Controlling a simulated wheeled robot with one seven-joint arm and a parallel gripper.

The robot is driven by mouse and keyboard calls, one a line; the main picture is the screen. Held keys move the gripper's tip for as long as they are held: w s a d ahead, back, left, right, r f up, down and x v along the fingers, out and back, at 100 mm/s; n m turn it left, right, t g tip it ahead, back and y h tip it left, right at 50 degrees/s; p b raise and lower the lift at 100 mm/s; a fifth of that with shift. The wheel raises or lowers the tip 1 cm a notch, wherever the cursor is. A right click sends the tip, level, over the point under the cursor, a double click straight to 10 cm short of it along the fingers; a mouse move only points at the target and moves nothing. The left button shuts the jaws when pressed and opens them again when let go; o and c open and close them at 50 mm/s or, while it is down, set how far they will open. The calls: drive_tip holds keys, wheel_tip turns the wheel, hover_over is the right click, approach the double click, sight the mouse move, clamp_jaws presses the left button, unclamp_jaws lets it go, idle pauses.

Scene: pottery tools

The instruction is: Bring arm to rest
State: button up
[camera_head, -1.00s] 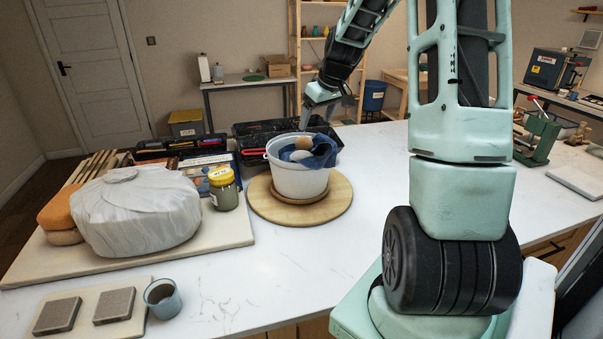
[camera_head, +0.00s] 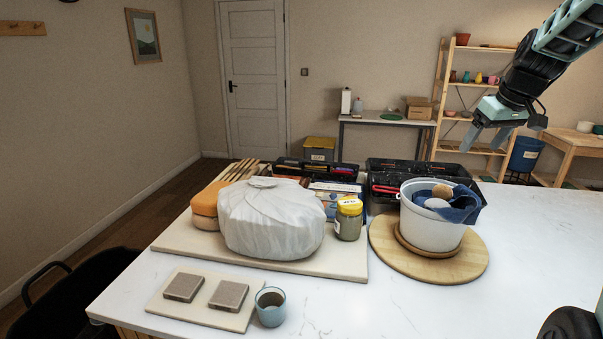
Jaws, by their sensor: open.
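My gripper (camera_head: 484,138) hangs from my arm at the upper right, fingers pointing down. It is open and holds nothing. It is above and behind the white bucket (camera_head: 428,228), apart from it. The bucket stands on a round wooden board (camera_head: 383,255) and holds a blue cloth (camera_head: 463,206) and rounded pale and brown pieces. My arm reaches in from the right edge.
A wrapped bundle (camera_head: 270,222), a yellow-lidded jar (camera_head: 348,219) and orange sponge (camera_head: 204,202) sit on a pale board. Black tool trays (camera_head: 420,168) lie behind. A cup (camera_head: 270,308) is in front.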

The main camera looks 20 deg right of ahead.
drive_tip(key=s+a+f+n+g+y, duration=0.15)
drive_tip(key=a+f, duration=0.25)
drive_tip(key=a, duration=1.2)
drive_tip(key=a+f+n+g+y, duration=0.1)
drive_tip(key=a+f+n, duration=0.2)
drive_tip(key=a, duration=1.4)
drive_tip(key=s+a+f+n+g, duration=0.1)
drive_tip(key=s+a+f+n, duration=0.1)
drive_tip(key=s+a, duration=0.5)
drive_tip(key=s+a+f+n+g+h+b, duration=0.1)
drive_tip(key=s+a+f, duration=0.4)
drive_tip(key=s, duration=0.9)
drive_tip(key=a+n, duration=0.1)
drive_tip(key=a, duration=0.2)
drive_tip(key=shift+f+n+b, duration=0.3)
drive_tip(key=shift+n, duration=0.05)
